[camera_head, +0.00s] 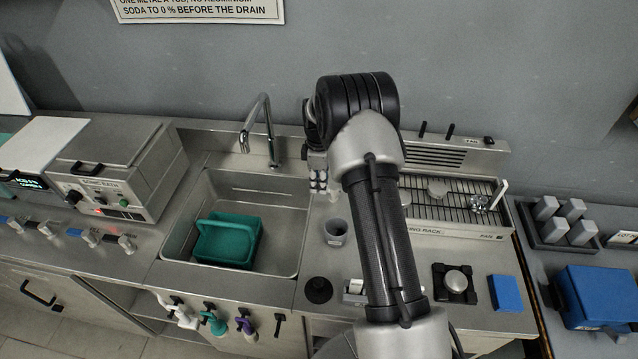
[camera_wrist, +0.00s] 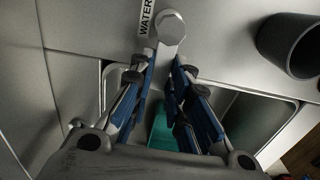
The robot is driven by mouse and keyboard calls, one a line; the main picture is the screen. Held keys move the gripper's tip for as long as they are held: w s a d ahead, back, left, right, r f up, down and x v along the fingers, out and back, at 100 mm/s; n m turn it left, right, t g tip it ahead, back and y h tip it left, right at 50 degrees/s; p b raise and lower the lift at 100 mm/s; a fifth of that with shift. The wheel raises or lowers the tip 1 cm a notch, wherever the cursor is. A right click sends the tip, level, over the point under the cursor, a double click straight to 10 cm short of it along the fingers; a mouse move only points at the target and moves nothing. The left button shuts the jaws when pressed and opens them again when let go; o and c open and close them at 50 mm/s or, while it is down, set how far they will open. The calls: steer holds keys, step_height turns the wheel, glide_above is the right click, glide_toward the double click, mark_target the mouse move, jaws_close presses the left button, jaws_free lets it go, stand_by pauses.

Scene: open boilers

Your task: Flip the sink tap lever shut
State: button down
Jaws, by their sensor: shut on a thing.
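In the wrist view, my gripper (camera_wrist: 166,72) has its blue-padded fingers closed on the metal tap lever (camera_wrist: 172,28). The lever has a faceted round end and stands beside a label (camera_wrist: 147,18) reading WATER. The fingers hide part of the lever, so its exact angle cannot be told. In the head view, the curved chrome tap spout (camera_head: 264,112) rises behind the sink (camera_head: 178,232), left of my arm. My arm hides the lever and most of my gripper there.
A green basket (camera_head: 228,240) sits in the sink; it also shows below my fingers in the wrist view (camera_wrist: 162,133). A grey cup (camera_head: 336,232) stands right of the sink. A sonic bath (camera_head: 118,165) is left, and a drying rack (camera_head: 450,203) is right.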

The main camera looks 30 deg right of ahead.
steer(key=c, duration=1.5)
jaws_free()
steer(key=shift+r, duration=0.15)
step_height(320, 180, up, 12)
steer(key=shift+f, duration=0.1)
